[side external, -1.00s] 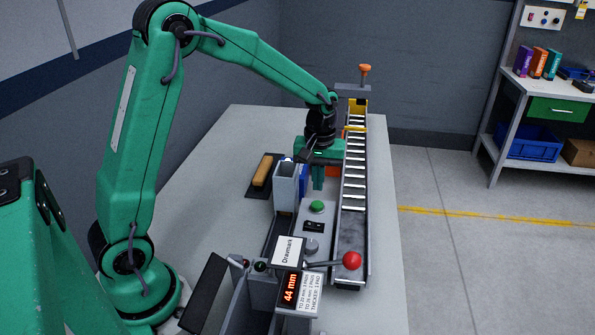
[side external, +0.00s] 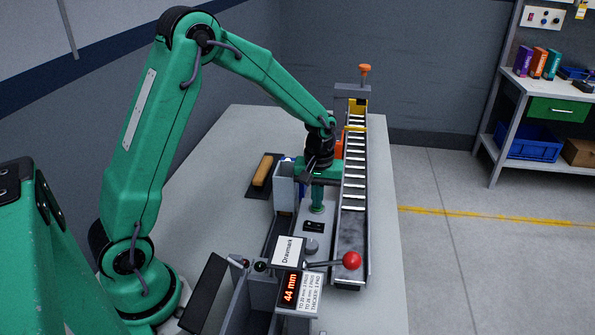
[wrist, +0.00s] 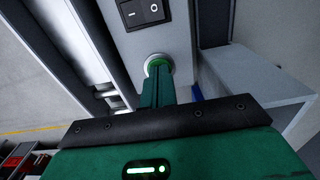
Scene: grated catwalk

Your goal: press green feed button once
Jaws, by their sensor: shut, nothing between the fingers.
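The green feed button (wrist: 157,62) sits in a pale round collar on the grey control panel (wrist: 125,55). In the wrist view its far edge shows just beyond my fingertips. My gripper (side external: 317,203) is shut and empty, pointing straight down over the button. In the wrist view the closed fingers (wrist: 157,80) overlap the near part of the button. In the side view they hide most of it. I cannot tell whether the tips touch the button or how far it is pressed.
A black rocker switch (side external: 313,227) and a grey knob (side external: 311,246) are on the same panel. A roller track (side external: 354,190) runs close on the right. A grey upright box (side external: 284,188) stands close on the left. A red-knobbed lever (side external: 351,260) is in front.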

